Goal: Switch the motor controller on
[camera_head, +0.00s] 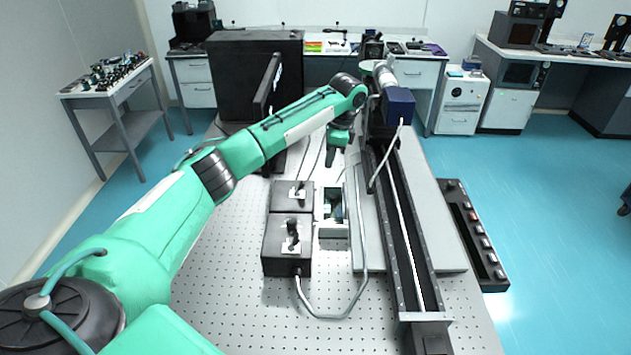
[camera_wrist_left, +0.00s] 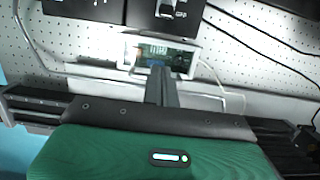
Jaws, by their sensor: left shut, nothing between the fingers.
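Two black control boxes stand on the perforated table in the head view, a rear one (camera_head: 278,197) and a front one (camera_head: 272,255). No label tells me which is the motor controller. My left gripper (camera_head: 333,160) is shut and empty, pointing down behind the white-framed unit. In the wrist view its fingertips (camera_wrist_left: 160,72) overlap the unit's lower edge; contact is unclear.
A long dark linear rail (camera_head: 408,250) with a blue motor (camera_head: 399,104) runs along the right of the boxes. A grey cable (camera_head: 362,255) loops from the front box. A large black cabinet (camera_head: 240,75) stands behind. The perforated table's (camera_head: 225,300) front left is clear.

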